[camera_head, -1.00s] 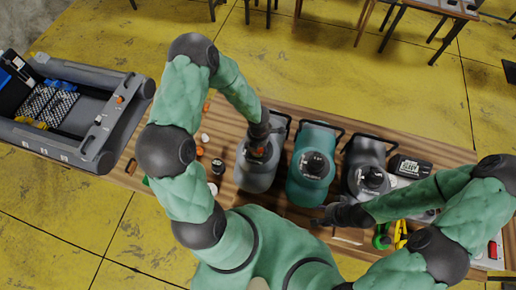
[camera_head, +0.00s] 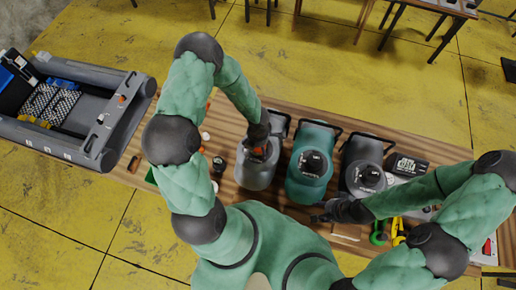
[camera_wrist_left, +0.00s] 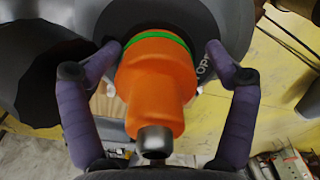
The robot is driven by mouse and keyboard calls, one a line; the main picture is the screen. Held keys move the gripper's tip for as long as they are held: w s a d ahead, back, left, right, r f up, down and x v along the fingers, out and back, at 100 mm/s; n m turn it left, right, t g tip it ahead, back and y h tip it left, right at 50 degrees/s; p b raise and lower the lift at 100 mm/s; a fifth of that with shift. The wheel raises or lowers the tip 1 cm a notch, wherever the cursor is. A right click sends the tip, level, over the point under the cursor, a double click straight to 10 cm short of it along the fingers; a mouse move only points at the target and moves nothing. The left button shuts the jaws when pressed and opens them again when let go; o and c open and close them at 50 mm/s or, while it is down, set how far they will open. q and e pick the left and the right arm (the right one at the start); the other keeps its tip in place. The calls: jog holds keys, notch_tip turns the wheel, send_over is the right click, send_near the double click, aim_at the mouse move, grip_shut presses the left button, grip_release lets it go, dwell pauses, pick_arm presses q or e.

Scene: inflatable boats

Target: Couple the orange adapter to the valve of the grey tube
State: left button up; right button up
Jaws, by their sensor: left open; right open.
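The orange adapter (camera_wrist_left: 158,85), with a green ring at its far end and a metal tip at its near end, sits between the spread fingers of my left gripper (camera_wrist_left: 158,66). Its ringed end is against or very close to a dark round face with lettering, the valve of the left grey tube (camera_head: 254,178); I cannot tell whether it is locked on. In the head view my left gripper (camera_head: 257,147) is over that tube and the adapter (camera_head: 259,155) shows partly beneath it. My right gripper (camera_head: 320,214) is open and empty, low in front of the teal tube.
A teal tube (camera_head: 309,180) and a darker grey tube (camera_head: 362,158) stand to the right on the wooden table (camera_head: 286,206). A black meter (camera_head: 408,166) and green and yellow tools (camera_head: 397,231) lie further right. A grey boat (camera_head: 118,130) is at left.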

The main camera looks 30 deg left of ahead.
pick_arm(q)
jog(key=shift+w+a+r, duration=0.1)
jog(key=shift+w, duration=0.05)
dwell(0.4)
notch_tip(320, 180, up, 11)
jog(key=shift+r, duration=0.4)
dwell(0.6)
